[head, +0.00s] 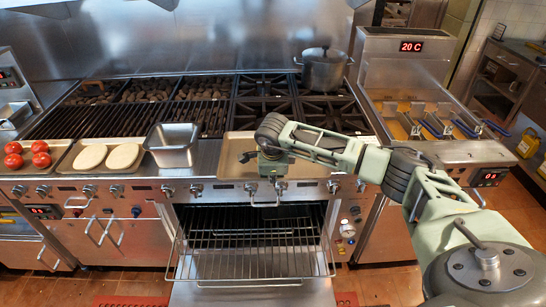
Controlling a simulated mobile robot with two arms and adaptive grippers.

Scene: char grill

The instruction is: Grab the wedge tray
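No tray with wedges shows clearly, and I cannot tell which tray is the wedge tray. A shallow, beige-toned metal tray (229,165) lies on the front counter, right of a deep metal pan (172,157). My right gripper (250,158) is low over this shallow tray, at the end of my green arm reaching in from the right. The wrist covers much of the gripper and part of the tray. Its fingers are too small and hidden to tell whether they are open, shut or touching the tray. My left gripper is not in view.
Left are a tray of two pale flat pieces (123,157) and a tray of tomatoes (41,160). Below, the oven is open with its wire rack (250,257) out. A pot (324,70) stands behind; fryer baskets (438,125) are right.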

